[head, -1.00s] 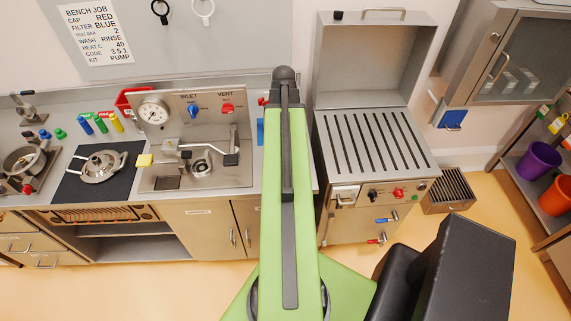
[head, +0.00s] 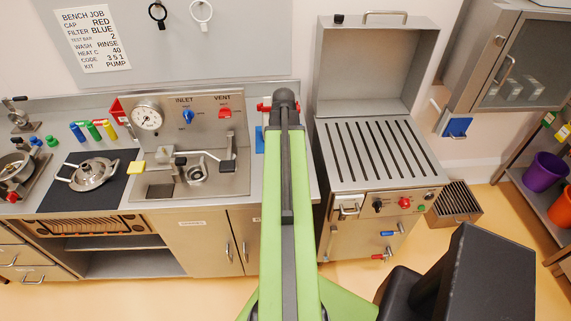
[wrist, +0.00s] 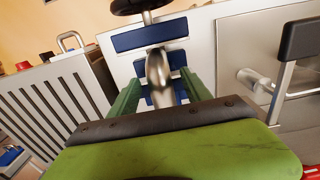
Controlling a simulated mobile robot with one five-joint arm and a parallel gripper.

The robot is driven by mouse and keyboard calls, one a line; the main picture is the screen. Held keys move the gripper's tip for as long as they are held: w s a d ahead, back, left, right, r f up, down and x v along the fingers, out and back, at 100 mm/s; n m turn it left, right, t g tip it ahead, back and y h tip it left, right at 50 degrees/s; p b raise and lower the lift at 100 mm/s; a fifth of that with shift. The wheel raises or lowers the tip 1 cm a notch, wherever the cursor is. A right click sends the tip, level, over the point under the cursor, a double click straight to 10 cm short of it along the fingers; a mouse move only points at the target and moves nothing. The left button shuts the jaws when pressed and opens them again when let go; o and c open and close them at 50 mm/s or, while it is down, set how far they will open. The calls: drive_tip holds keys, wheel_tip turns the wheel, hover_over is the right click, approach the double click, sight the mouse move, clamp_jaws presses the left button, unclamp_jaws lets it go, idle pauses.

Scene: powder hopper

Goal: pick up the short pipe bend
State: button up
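A shiny, curved metal piece (wrist: 158,72), which looks like the short pipe bend, stands between the two green fingers of my gripper (wrist: 160,98) in the wrist view. Gaps show on both sides of it, so the fingers look open and apart from it. Its lower end is hidden behind the dark edge of my gripper. A blue rack-like piece (wrist: 150,36) lies behind it. In the head view my own arm hides the gripper and the pipe bend; only part of a blue piece (head: 259,139) shows beside the arm.
A black knob (wrist: 140,5) on a stem is just beyond the bend. A black-handled lever (wrist: 300,40) stands to the right. The slotted grill cabinet (head: 375,150) with its raised lid is right of my arm; the sink (head: 196,172) is left.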

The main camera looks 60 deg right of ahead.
clamp_jaws()
drive_tip(key=shift+r, duration=0.1)
